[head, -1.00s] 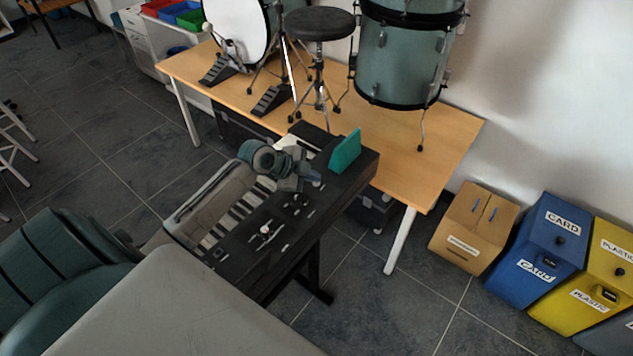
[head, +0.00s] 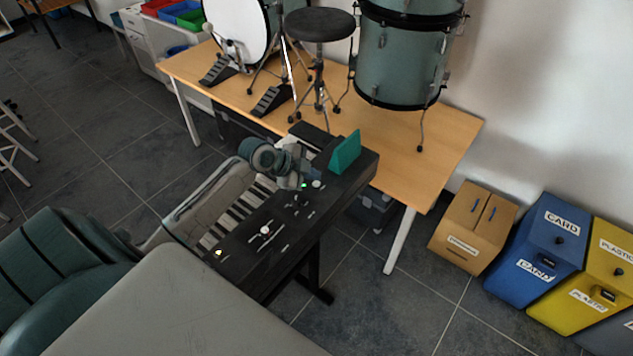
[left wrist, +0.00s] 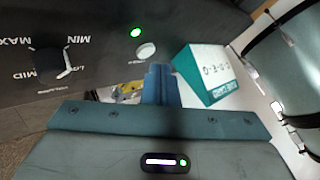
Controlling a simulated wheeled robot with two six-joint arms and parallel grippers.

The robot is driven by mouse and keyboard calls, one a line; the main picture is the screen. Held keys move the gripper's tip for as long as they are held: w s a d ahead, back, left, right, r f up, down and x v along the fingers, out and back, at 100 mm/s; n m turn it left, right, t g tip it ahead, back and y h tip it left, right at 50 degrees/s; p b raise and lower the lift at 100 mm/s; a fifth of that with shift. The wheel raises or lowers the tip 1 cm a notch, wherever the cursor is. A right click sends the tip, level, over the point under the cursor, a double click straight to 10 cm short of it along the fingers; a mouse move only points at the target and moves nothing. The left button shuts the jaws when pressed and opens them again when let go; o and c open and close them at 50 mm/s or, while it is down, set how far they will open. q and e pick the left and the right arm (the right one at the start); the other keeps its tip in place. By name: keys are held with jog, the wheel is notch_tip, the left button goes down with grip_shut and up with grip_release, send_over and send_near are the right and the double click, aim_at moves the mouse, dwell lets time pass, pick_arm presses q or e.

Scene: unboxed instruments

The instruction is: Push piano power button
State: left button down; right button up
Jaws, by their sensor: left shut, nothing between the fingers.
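The black piano (head: 268,240) stands in front of the wooden table. On its panel, near the far end, is a pale round button (head: 317,184) with a lit green light (head: 304,185) beside it. In the left wrist view the button (left wrist: 146,50) and green light (left wrist: 135,32) show just beyond my fingertips. My left gripper (head: 290,182) is shut and empty, beside the button and apart from it. Its closed fingers also show in the left wrist view (left wrist: 160,82). My right gripper is not in view.
A teal box (head: 345,152) stands on the piano's far end, close to my left gripper. A MIN/MAX knob (left wrist: 52,65) is on the panel. Drums (head: 405,55) and a stool (head: 320,25) stand on the table (head: 430,160). Bins line the right wall.

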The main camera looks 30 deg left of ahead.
pick_arm(q)
notch_tip(320, 180, up, 6)
jog(key=p, duration=0.4)
jog(key=shift+f, duration=0.1)
